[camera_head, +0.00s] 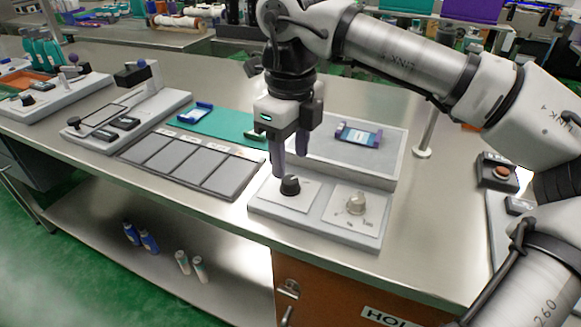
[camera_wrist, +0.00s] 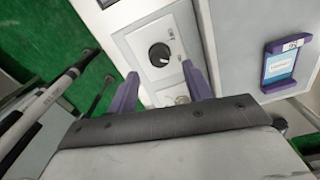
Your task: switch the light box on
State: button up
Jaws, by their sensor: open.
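A light grey control box (camera_head: 316,230) stands near the table's front edge, against a shallow grey tray-like box (camera_head: 400,150). I cannot tell which of these is the light box. The control box carries a black knob (camera_head: 290,185) on a white plate and a pale metal knob (camera_head: 355,204) on a second plate. My gripper (camera_head: 290,163) is open, pointing down just above the black knob, with nothing between its fingers. In the wrist view, the black knob (camera_wrist: 160,55) lies just beyond the fingertips (camera_wrist: 161,74). Its plate's small marks are unreadable. The pale knob (camera_wrist: 182,99) is partly hidden.
A purple cradle with a blue-and-white label (camera_head: 358,135) lies in the tray-like box. Left are a dark panelled rack (camera_head: 190,165), a green mat (camera_head: 215,122) and grey fixtures (camera_head: 130,110). A button box (camera_head: 497,172) and a metal post (camera_head: 428,132) stand right.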

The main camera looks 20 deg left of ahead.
aim_at(291, 179)
notch_tip(291, 179, up, 9)
jog(key=shift+p, duration=0.3)
dwell(0.4)
